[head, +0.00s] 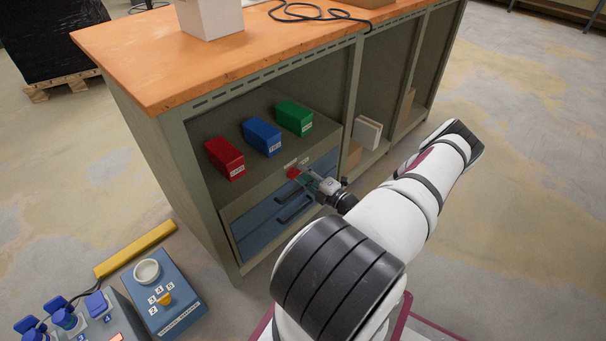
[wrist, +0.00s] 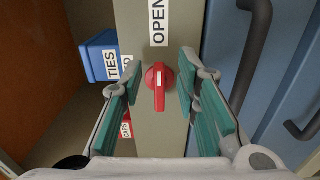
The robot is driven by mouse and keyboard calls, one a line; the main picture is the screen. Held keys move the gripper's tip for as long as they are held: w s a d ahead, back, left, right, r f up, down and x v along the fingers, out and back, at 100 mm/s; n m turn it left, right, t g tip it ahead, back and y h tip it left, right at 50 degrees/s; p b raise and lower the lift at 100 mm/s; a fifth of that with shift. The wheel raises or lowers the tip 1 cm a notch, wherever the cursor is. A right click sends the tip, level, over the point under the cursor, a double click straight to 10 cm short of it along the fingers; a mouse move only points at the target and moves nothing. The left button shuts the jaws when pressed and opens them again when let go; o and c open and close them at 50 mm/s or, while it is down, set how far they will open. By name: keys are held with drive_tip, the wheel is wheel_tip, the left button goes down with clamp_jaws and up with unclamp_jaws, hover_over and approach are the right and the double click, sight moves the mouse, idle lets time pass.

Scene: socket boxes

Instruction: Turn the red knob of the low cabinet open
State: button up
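The red knob (wrist: 159,87) is on the grey-green front strip of the low cabinet, below a white OPEN label (wrist: 158,22) in the wrist view. In that view its grip bar lies along the picture's up-down direction, in line with the label. In the head view the knob (head: 293,173) shows small, just above the blue drawers. My gripper (wrist: 160,85) is open, with one teal-padded finger on each side of the knob and a gap on both sides. In the head view my gripper (head: 312,180) is at the cabinet front, beside the knob.
Blue drawers (head: 275,205) with dark handles are below the knob. Red (head: 225,158), blue (head: 262,136) and green (head: 294,117) boxes stand on the shelf above. An orange worktop (head: 180,60) overhangs them. A blue control box (head: 165,295) is on the floor at lower left.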

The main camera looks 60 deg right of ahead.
drive_tip(key=v, duration=1.1)
drive_tip(key=shift+s, duration=0.2)
drive_tip(key=shift+a, duration=0.1)
